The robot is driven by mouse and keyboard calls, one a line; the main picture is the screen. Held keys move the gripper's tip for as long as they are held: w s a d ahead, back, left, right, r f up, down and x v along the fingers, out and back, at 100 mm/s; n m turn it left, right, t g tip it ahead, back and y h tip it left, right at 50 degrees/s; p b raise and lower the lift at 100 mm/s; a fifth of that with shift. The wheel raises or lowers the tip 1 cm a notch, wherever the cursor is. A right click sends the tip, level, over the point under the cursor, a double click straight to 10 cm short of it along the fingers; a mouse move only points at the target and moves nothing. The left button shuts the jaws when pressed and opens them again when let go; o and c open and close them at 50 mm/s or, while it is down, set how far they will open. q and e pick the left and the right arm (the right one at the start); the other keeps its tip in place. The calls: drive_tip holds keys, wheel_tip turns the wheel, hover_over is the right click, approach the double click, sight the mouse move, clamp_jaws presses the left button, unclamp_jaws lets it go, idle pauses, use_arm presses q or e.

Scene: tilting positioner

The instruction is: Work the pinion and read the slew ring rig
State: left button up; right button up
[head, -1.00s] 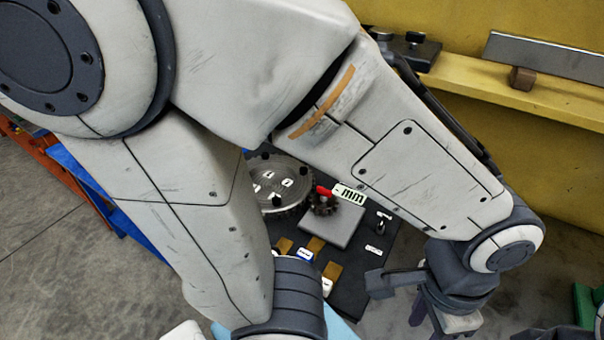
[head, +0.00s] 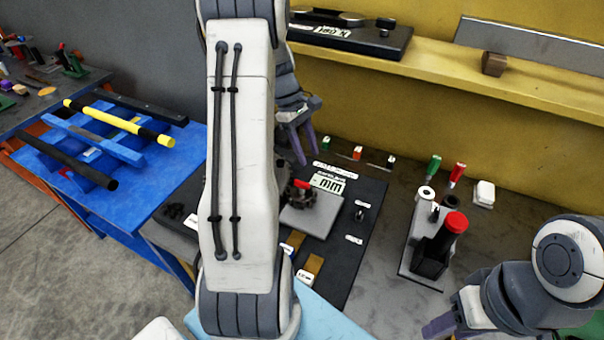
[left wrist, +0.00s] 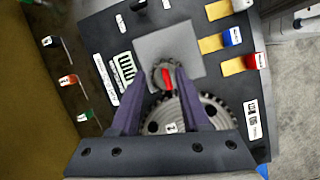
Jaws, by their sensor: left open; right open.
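The rig is a black board (head: 362,240) with a grey plate (head: 318,217) and a dark toothed pinion (head: 300,197) bearing a red mark. In the left wrist view the pinion (left wrist: 158,78) meshes beside the larger toothed slew ring (left wrist: 205,112), which carries a small number label. My arm hides most of the ring in the head view. My left gripper (head: 296,158) is open above the board. In the left wrist view its fingers (left wrist: 164,80) appear on either side of the pinion; contact cannot be told. My right gripper (head: 440,326) is at lower right, open, partly cut off.
Small colored blocks (head: 357,153) line the board's back. A grey stand with a red-topped black post (head: 455,224) is to the right. A blue table (head: 170,172) with bars is left. A yellow shelf (head: 440,62) runs behind.

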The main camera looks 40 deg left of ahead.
sight(301, 181)
use_arm(q)
drive_tip(key=s+a+f+n, duration=0.2)
drive_tip(key=a+n, duration=0.1)
drive_tip(key=a, duration=0.3)
drive_tip(key=shift+t, duration=0.3)
drive_tip(key=p+x, duration=0.1)
drive_tip(key=x, duration=0.2)
drive_tip(key=p+x, duration=0.1)
drive_tip(key=x, duration=0.6)
drive_tip(key=shift+w+d+r+p, duration=0.1)
drive_tip(key=shift+w+d+p, duration=0.05)
drive_tip(key=shift+d+p, duration=0.25)
